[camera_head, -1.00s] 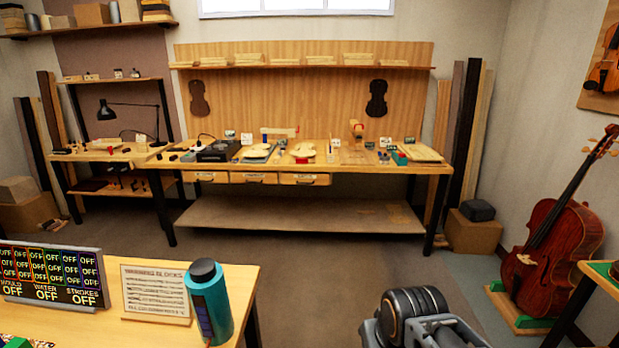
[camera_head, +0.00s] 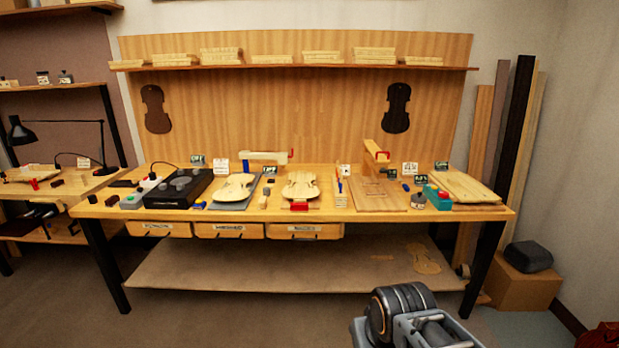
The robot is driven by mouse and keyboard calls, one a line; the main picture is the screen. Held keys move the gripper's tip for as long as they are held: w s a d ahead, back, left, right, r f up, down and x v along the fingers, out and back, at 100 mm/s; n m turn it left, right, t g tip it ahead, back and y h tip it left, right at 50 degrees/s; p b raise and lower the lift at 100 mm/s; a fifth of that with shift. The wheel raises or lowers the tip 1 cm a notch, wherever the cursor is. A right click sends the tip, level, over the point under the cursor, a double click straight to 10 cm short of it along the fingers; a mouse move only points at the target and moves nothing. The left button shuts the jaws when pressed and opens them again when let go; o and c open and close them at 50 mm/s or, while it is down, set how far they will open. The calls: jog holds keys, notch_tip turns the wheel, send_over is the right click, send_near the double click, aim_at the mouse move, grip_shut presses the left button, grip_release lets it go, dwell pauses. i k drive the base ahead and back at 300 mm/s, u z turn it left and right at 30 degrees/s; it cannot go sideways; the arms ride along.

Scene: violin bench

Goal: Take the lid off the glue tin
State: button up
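A small grey round container (camera_head: 418,202) stands on the right part of the long workbench, left of a teal and red item (camera_head: 437,197). It may be the glue tin, but it is too small to tell, and so is whether a lid sits on it. Small jars also stand on the left shelf: one light (camera_head: 43,78) and one darker (camera_head: 65,77). Part of my arm shows at the bottom right of the view, well in front of the bench. My gripper's fingers do not show.
The long workbench (camera_head: 400,228) carries violin plates (camera_head: 300,186), a black box with round tops (camera_head: 180,187) and a flat board (camera_head: 465,186). A lower shelf (camera_head: 290,275) lies beneath. The floor in front looks clear. A box (camera_head: 522,286) stands right.

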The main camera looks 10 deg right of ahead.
aim_at(419, 196)
jog(key=i, duration=1.9)
jog(key=u, duration=1)
jog(key=i, duration=0.45)
jog(key=z, duration=2.1)
jog(key=i, duration=0.5)
jog(key=z, duration=0.1)
